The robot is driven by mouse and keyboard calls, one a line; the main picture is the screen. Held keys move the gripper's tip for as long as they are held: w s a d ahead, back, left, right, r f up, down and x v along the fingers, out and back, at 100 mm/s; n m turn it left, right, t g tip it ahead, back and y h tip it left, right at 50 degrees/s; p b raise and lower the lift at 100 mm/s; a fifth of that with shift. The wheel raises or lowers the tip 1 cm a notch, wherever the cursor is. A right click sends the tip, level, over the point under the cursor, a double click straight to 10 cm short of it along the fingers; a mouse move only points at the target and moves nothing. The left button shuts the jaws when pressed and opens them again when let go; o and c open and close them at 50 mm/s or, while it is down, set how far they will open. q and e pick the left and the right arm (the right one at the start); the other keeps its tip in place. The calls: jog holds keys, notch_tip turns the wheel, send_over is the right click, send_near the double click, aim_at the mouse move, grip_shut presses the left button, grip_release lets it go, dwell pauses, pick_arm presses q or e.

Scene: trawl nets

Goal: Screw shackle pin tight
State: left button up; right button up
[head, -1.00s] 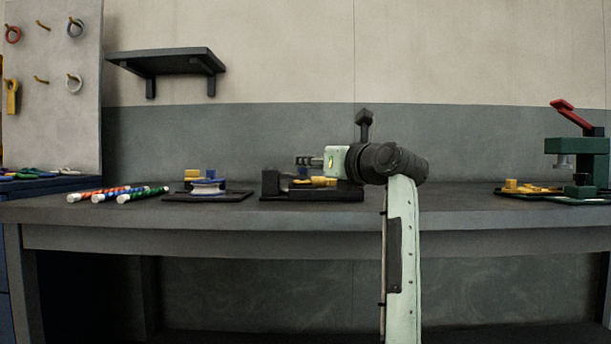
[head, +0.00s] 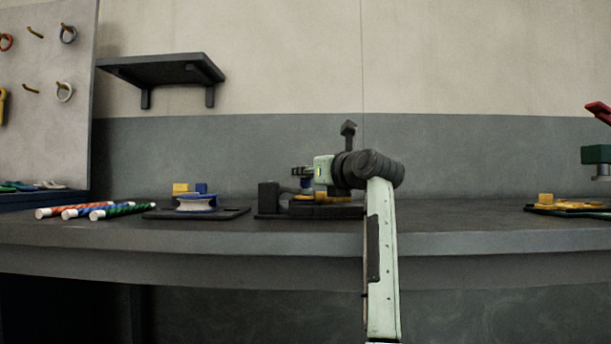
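A dark fixture (head: 268,198) with an upright block at its left end stands on the bench, near the middle. A yellow piece (head: 334,196) lies on it, and a small blue piece (head: 306,183) shows beside the block. I cannot make out a shackle or its pin for certain at this size. My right gripper (head: 300,172) points left just above the blue piece. I cannot tell whether it touches that piece or how far its fingers are apart. My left gripper is not in view.
On the bench (head: 455,215), striped rods (head: 95,211) and a spool (head: 197,203) on a dark mat lie left. Yellow parts (head: 562,202) and a green press (head: 597,155) are at the right. A shelf (head: 165,69) hangs behind.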

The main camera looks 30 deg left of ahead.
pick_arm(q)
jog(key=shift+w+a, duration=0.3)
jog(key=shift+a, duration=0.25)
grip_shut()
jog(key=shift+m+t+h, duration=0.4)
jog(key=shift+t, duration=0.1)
